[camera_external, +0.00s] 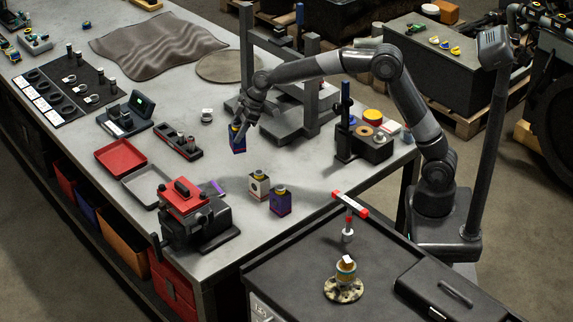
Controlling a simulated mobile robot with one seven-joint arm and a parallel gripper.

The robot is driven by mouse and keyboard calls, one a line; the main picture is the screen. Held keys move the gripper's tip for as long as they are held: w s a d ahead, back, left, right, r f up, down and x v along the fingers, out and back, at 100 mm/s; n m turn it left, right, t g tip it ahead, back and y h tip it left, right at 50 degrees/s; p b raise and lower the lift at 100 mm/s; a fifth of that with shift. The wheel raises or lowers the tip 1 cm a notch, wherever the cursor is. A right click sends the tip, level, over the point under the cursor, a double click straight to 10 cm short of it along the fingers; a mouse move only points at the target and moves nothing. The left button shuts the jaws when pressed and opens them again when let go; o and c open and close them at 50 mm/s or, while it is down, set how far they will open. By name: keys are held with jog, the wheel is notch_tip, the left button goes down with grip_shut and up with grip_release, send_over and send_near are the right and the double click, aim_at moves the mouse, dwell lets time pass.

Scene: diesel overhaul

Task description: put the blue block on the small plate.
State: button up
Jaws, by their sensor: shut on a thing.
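My gripper (241,122) is shut on a dark blue block (238,143) with a small yellow patch near its top. It holds the block over the grey bench, in front of the frame stand; whether the block touches the bench is hard to tell. A second blue-purple block (280,203) with a yellow-and-dark top stands on the bench nearer the front, beside a whitish block (259,186) of similar shape. No plate is plainly marked as the small one. A flat round disc (218,67) lies at the back of the bench, and a speckled round base (343,290) bearing a small pot sits on the dark cart.
A red vise (187,199), red tray (121,157) and grey tray (147,187) are at the front left. A dark metal frame stand (290,119) rises behind my gripper. A black holder (365,142) stands right. Bare bench lies between held block and standing blocks.

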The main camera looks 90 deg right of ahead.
jog(key=shift+w+a+r, duration=0.15)
jog(key=shift+w+r, duration=0.05)
jog(key=shift+w, duration=0.1)
jog(key=shift+w+a, duration=0.75)
jog(key=shift+w+a+f, duration=0.85)
jog(key=shift+a+f, duration=0.85)
jog(key=shift+f, duration=0.1)
jog(key=shift+w+a+f, duration=0.9)
jog(key=shift+a+f, duration=0.75)
jog(key=shift+f, duration=0.15)
jog(key=shift+w+a+f, duration=0.85)
jog(key=shift+a+f, duration=0.85)
jog(key=shift+f, duration=0.1)
jog(key=shift+f, duration=0.1)
jog(key=o, duration=1.4)
jog(key=shift+o, duration=0.2)
